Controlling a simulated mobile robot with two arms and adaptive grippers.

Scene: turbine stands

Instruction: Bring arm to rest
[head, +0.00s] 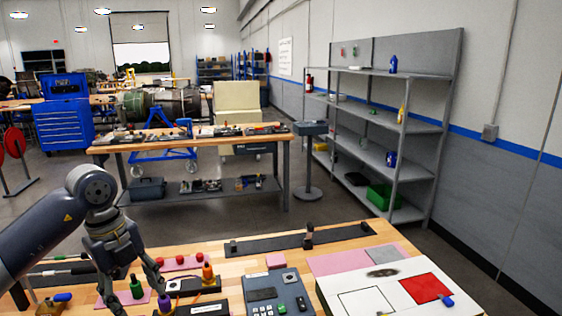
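My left arm comes in from the left, and my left gripper (132,280) hangs fingers-down over the near left of the wooden workbench (225,248). Its two fingers are spread apart. A green knob-like piece (136,289) shows between the fingertips; I see no finger closed on it, and I cannot tell whether one touches it. A purple piece (164,302) stands just right of the right fingertip. My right arm and gripper are not in view.
An orange-topped piece (207,272), a grey keypad device (277,294) and a white board with a red square (426,288) occupy the near bench. Red knobs (179,262) sit behind the gripper. A second bench (190,145) and grey shelves (385,125) stand beyond open floor.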

